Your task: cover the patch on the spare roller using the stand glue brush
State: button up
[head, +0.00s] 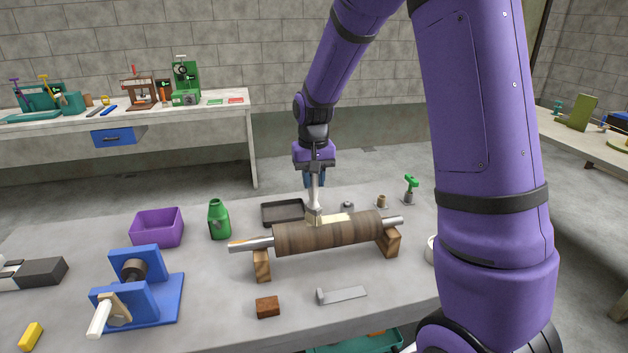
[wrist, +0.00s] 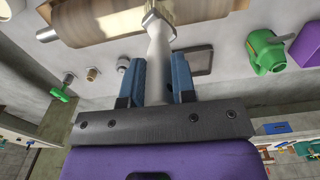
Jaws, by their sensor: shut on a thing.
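The roller (head: 290,238) is a brown cylinder with metal shaft ends, lying across two wooden blocks. A pale cream patch (head: 337,217) shows on its top. My gripper (head: 316,184) is above the roller, shut on the pale grey handle of a brush (head: 315,199). The brush points down and its head is at or very near the patch's left end; I cannot tell whether it touches. In the wrist view, the handle (wrist: 157,48) stands between my blue fingers (wrist: 157,82). The roller (wrist: 100,22) lies beyond, and the brush head is at the top edge.
A blue stand (head: 168,297) holds a dark cylinder and a white-handled tool. A purple bin (head: 157,227), green bottle (head: 219,220) and black tray (head: 283,212) stand behind the roller. A wooden block (head: 268,306) and grey metal piece (head: 342,295) lie in front.

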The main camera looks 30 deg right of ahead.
jog(key=shift+w+d+f, duration=0.1)
jog(key=shift+w+d, duration=0.1)
jog(key=shift+w, duration=0.45)
jog(key=shift+s+a, duration=0.2)
jog(key=shift+s, duration=0.4)
jog(key=shift+s+a, duration=0.15)
jog(key=shift+s, duration=0.4)
jog(key=shift+w+d, duration=0.2)
jog(key=shift+w, duration=0.35)
jog(key=shift+w+d, duration=0.15)
jog(key=shift+w, duration=0.4)
jog(key=shift+s+a, duration=0.2)
jog(key=shift+s, duration=0.35)
jog(key=shift+r, duration=3.65)
